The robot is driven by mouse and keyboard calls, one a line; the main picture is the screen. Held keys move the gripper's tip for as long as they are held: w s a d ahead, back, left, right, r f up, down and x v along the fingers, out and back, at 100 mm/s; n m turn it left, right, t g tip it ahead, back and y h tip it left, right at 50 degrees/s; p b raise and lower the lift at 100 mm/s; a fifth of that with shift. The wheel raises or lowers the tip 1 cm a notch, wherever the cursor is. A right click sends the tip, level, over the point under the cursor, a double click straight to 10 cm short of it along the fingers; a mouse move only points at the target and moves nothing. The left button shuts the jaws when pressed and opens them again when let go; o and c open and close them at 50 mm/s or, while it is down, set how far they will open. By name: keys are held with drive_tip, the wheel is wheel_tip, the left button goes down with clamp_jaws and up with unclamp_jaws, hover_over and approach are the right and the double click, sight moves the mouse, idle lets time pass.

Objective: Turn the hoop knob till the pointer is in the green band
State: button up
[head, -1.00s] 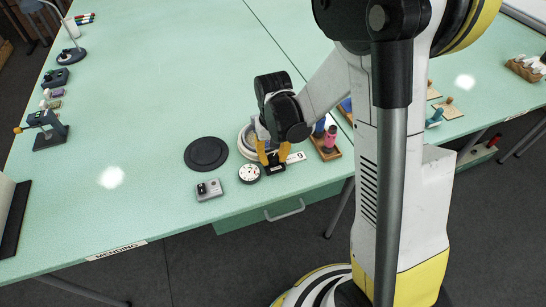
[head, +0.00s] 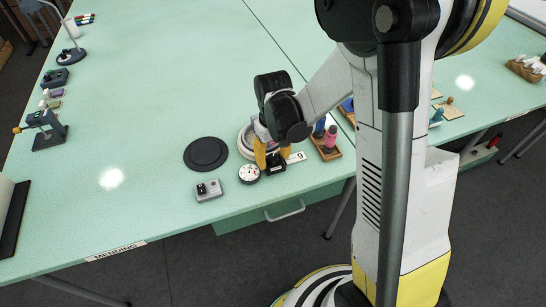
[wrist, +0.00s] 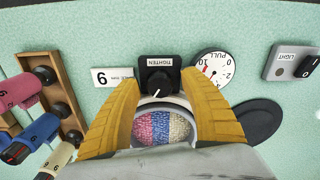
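The hoop knob (wrist: 160,76) is a black knob with a white line on a dark plate marked TIGHTEN. The white round hoop (wrist: 191,124) behind it holds cloth in pink, blue and beige bands. A round white PULL dial (wrist: 212,69) stands to the right of the knob; it also shows in the head view (head: 249,174). I cannot make out its pointer against a green band. My gripper (wrist: 160,82) has yellow fingers spread to either side of the knob, apart from each other. Contact with the knob is not clear. In the head view my gripper (head: 268,164) is low over the hoop's near side.
A black disc (head: 206,154) lies left of the hoop. A grey LIGHT switch box (head: 208,190) sits near the table's front edge. A white number card (wrist: 112,77) is beside the knob. A wooden rack (wrist: 66,100) holds coloured spools.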

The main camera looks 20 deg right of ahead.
sight(273, 157)
drive_tip(key=shift+r, duration=0.1)
wheel_tip(273, 157, up, 12)
idle(0.5)
drive_tip(key=s+r+m+t, duration=0.2)
drive_tip(key=s+r+t, duration=0.5)
drive_tip(key=s, duration=0.6)
